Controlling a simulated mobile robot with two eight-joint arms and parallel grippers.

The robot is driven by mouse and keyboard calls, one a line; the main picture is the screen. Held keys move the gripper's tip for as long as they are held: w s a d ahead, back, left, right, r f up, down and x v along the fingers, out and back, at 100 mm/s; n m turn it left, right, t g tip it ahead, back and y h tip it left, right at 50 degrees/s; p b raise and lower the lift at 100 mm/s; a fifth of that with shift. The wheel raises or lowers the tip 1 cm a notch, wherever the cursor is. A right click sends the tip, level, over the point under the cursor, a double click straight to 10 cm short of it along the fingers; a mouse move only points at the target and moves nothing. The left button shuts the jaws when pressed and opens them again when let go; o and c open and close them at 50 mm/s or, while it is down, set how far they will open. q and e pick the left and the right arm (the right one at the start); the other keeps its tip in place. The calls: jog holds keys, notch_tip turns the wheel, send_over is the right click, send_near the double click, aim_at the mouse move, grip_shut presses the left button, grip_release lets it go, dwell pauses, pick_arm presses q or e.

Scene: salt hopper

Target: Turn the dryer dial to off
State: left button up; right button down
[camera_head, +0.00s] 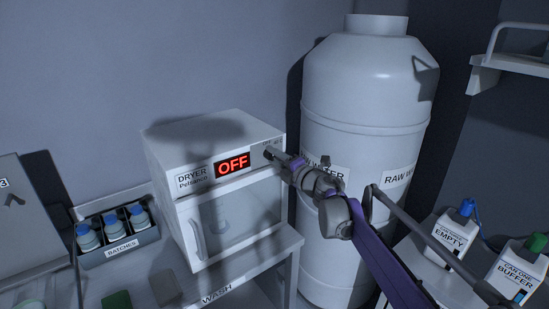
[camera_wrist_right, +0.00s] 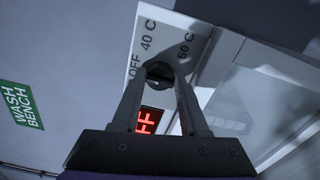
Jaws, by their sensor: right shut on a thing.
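The white dryer (camera_head: 228,190) stands on a bench, and its display (camera_head: 233,163) reads OFF in red. My right gripper (camera_head: 270,154) is at the upper right of the dryer's front panel, shut on the dial. In the right wrist view the dark round dial (camera_wrist_right: 160,74) sits between the two fingers, with OFF, 40 C and 50 C printed around it. The fingers cover its sides, and its exact pointing direction is hard to tell. The dial is hidden by the gripper in the head view. My left gripper is not in view.
A large white raw water tank (camera_head: 365,90) stands just right of the dryer. A batches rack (camera_head: 121,250) with blue-capped bottles is on the left. Labelled canisters, one EMPTY (camera_head: 447,240) and one BUFFER (camera_head: 517,270), stand at the lower right.

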jog(key=shift+c, duration=2.2)
grip_release()
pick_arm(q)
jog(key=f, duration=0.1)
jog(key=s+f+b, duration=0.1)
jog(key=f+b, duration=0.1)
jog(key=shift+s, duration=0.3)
pick_arm(e)
jog(key=v, duration=1.1)
jog(key=shift+w, duration=0.1)
